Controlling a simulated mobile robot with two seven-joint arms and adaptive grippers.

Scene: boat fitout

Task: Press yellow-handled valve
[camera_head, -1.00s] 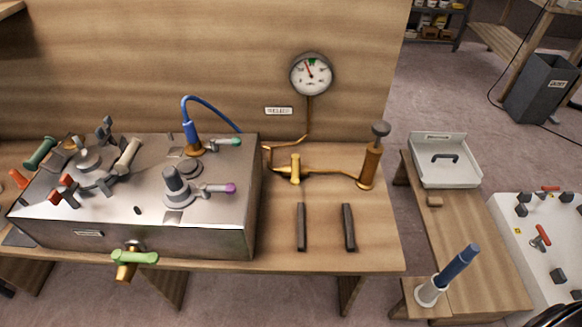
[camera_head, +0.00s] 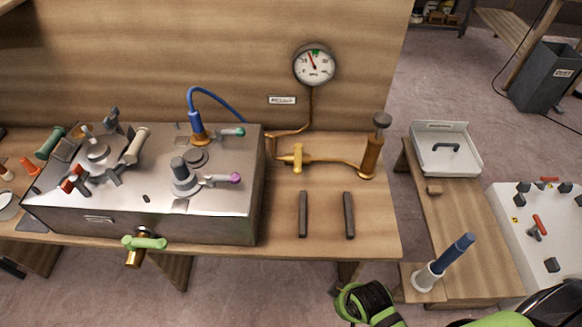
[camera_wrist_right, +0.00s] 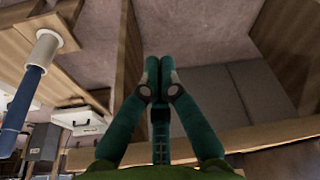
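The yellow-handled valve (camera_head: 297,158) sits on a brass pipe on the bench, between the steel box and the brass hand pump (camera_head: 370,157). Its yellow handle stands across the pipe. My right gripper (camera_wrist_right: 158,68) shows in the right wrist view with its teal fingers together and nothing between them. In the head view a green and black part of my right arm is at the bottom edge, in front of the bench and well apart from the valve. My left gripper is not in view.
A pressure gauge (camera_head: 314,66) is on the back panel above the valve. Two dark bars (camera_head: 303,214) lie in front of it. The steel box (camera_head: 160,218) with several levers stands left. A blue handle (camera_head: 457,252) stands tilted in a white socket at right, also in the wrist view (camera_wrist_right: 22,100).

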